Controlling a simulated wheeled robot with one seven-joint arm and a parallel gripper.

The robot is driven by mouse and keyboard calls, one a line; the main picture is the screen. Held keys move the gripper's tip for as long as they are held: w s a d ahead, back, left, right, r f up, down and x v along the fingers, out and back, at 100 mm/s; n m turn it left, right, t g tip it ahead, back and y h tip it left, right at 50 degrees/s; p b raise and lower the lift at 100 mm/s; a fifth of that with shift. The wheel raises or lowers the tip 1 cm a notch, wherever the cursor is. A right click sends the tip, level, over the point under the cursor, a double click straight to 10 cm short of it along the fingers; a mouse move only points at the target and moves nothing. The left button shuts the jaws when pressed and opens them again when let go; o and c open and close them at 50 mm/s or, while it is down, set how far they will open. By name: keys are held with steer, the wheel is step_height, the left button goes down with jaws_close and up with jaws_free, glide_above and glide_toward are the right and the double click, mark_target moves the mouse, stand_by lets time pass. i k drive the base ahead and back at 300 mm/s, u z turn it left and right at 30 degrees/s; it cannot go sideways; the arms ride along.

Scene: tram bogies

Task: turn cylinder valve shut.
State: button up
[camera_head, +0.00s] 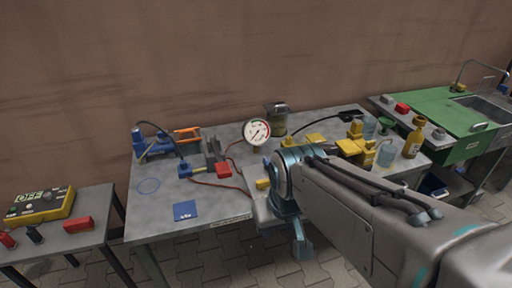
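I cannot make out a cylinder valve for certain. A small amber, bottle-shaped thing (412,142) stands upright near the right end of the middle table; I cannot tell whether it is a cylinder or has a valve. A round white pressure gauge (256,132) with a coloured scale stands at the back of that table, with a red hose near it. My arm reaches in from the lower right, and its teal wrist is over the table's front edge. My gripper's fingers do not show, and the arm hides part of the table.
The grey middle table (160,220) holds a blue pump-like tool (152,144), a blue card (185,210), a lidded glass jar (276,120) and yellow fittings (352,146). A yellow OFF box (40,206) is on the left table. A green sink bench (440,108) stands right.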

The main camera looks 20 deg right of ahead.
mark_target(266, 161)
steer(key=k, duration=0.6)
steer(key=u, duration=0.1)
steer(key=i, duration=1.45)
steer(key=z, duration=0.6)
